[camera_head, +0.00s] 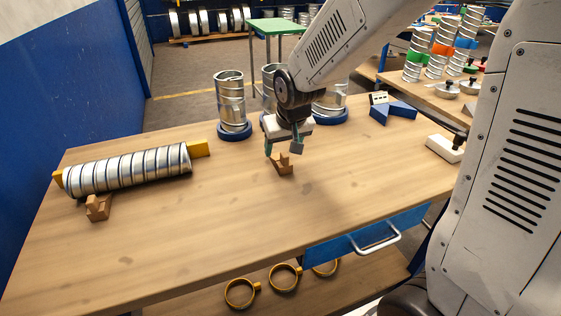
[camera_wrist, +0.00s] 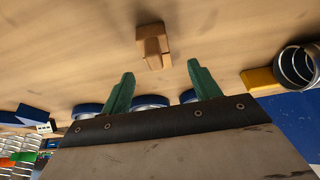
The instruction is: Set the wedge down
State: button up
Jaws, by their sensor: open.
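A brown wooden wedge (camera_head: 283,164) sits on the middle of the wooden table (camera_head: 230,215). In the wrist view the wedge (camera_wrist: 153,46) lies beyond and between the fingertips, with bare table around it. My gripper (camera_head: 283,153) is above the table close to the wedge, and in the wrist view its green fingers (camera_wrist: 159,80) are apart with nothing between them. A second brown wedge (camera_head: 98,208) is at the left, against the near side of a ribbed metal spiral duct (camera_head: 130,170) lying on the table.
Metal cylinders stand in blue rings (camera_head: 235,133) at the table's back edge. A blue angled block (camera_head: 392,110) and a white block with a black knob (camera_head: 443,148) are at the right. The table's front middle is clear. Orange ring clamps (camera_head: 284,278) lie on the shelf below.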

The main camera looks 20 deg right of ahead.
jog(key=x, duration=0.5)
jog(key=shift+d+f, duration=0.2)
jog(key=c, duration=1.2)
jog(key=shift+r, duration=0.1)
